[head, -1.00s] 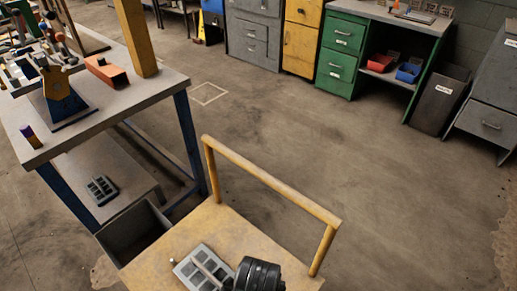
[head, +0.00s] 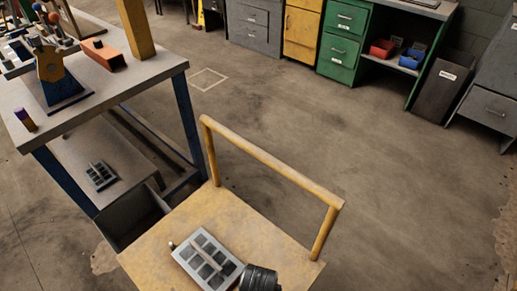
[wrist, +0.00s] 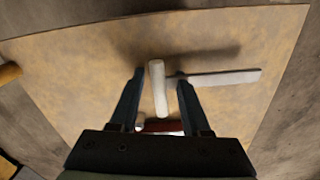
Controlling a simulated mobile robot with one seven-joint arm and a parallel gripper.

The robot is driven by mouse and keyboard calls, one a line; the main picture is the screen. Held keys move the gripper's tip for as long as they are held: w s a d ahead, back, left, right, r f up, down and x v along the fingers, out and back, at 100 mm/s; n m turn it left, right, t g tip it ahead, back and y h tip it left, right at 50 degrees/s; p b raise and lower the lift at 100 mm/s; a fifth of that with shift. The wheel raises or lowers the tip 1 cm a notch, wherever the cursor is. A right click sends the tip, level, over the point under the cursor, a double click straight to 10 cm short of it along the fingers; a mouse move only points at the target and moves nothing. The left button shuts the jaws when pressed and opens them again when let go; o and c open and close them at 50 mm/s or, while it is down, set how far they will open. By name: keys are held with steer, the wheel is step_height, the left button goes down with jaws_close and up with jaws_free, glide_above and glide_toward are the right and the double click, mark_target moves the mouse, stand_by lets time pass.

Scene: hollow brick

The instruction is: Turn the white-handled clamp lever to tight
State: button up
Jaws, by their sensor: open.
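The white handle (wrist: 158,90) of the clamp lever shows in the wrist view, pointing roughly along my fingers. A flat grey bar (wrist: 222,77) extends to the right beside it. My gripper (wrist: 160,78) is open, with one finger on each side of the handle; I cannot tell whether they touch it. A small red part (wrist: 163,126) shows between the fingers nearer the palm, partly hidden by it. The lever and my fingertips do not show in the head view, where only a black round part of my arm is at the bottom edge.
The yellow cart (head: 170,247) has a raised rail (head: 270,160) and carries a grey compartment tray (head: 207,262). A workbench (head: 100,85) with tools stands at the left, and cabinets (head: 345,40) line the back. The floor between is clear.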

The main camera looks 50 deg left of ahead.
steer(key=shift+c, duration=0.3)
jaws_close()
steer(key=shift+r+m+p, duration=0.15)
steer(key=shift+m+p, duration=0.25)
steer(key=shift+p, duration=0.1)
steer(key=shift+m+p, duration=0.3)
steer(key=shift+r+m+p, duration=0.1)
steer(key=shift+m+p, duration=0.95)
steer(key=shift+m, duration=0.15)
steer(key=m+p, duration=0.3)
steer(key=m, duration=0.2)
steer(key=m+p, duration=0.1)
steer(key=m, duration=0.3)
steer(key=shift+m+p, duration=0.35)
steer(key=shift+m, duration=0.05)
steer(key=m+p, duration=0.1)
steer(key=m, duration=0.3)
steer(key=shift+f+m, duration=0.2)
steer(key=shift+m, duration=0.1)
